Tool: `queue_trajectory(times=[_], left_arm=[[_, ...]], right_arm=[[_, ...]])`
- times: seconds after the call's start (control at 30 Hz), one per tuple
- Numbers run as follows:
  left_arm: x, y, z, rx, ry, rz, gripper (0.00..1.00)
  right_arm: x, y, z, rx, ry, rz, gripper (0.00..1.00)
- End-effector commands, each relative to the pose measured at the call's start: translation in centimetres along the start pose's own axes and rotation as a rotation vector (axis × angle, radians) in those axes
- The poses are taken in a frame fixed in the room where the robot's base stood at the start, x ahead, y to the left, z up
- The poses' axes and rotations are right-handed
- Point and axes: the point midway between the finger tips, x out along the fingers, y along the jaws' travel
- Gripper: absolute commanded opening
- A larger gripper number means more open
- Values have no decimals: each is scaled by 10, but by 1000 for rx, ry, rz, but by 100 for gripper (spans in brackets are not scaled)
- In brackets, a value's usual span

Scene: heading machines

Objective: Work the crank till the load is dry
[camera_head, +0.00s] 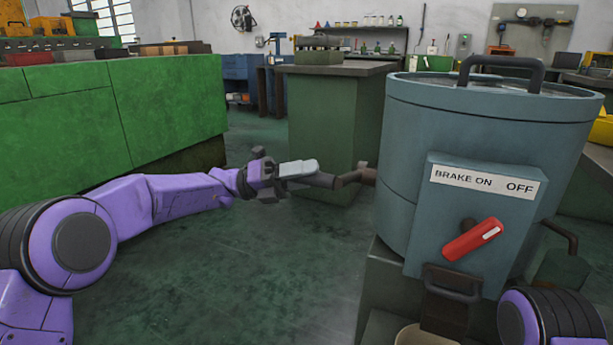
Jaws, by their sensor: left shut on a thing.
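A blue-grey drum machine (400,150) with a lid and dark top handle stands at the right. Its crank (352,178) sticks out from the drum's left side, with a dark grip pointing left. My left gripper (302,171) is shut on the crank grip; its fingers partly hide it. A red brake lever (470,241) sits slanted on the front box, under a label (485,181) reading BRAKE ON and OFF. I cannot tell which setting it is at. The load inside the drum is hidden. My right gripper is out of view; only part of that arm shows at lower right.
A dark spout (452,283) is below the brake box, above a pale container (415,336) cut by the bottom edge. A green bench (110,110) stands left, and a green cabinet (322,120) behind the crank. Open floor (260,270) lies below my left arm.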

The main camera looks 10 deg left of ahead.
Motion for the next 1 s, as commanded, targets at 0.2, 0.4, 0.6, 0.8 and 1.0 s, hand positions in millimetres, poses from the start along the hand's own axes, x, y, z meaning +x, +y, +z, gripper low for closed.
queue_trajectory(times=[0.2, 0.4, 0.6, 0.8, 1.0], left_arm=[[0, 0, 0, 0, -1, 1, 42], [-1, 0, 0, 0, -1, 1, 57], [-6, 0, 1, 0, -2, 2, 57], [-49, -1, 2, -2, -6, 2, 57], [-91, -1, 1, 0, -5, 1, 57]], right_arm=[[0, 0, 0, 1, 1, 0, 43], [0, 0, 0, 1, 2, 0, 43], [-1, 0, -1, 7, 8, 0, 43], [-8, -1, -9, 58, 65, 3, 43], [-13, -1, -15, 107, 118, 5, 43]])
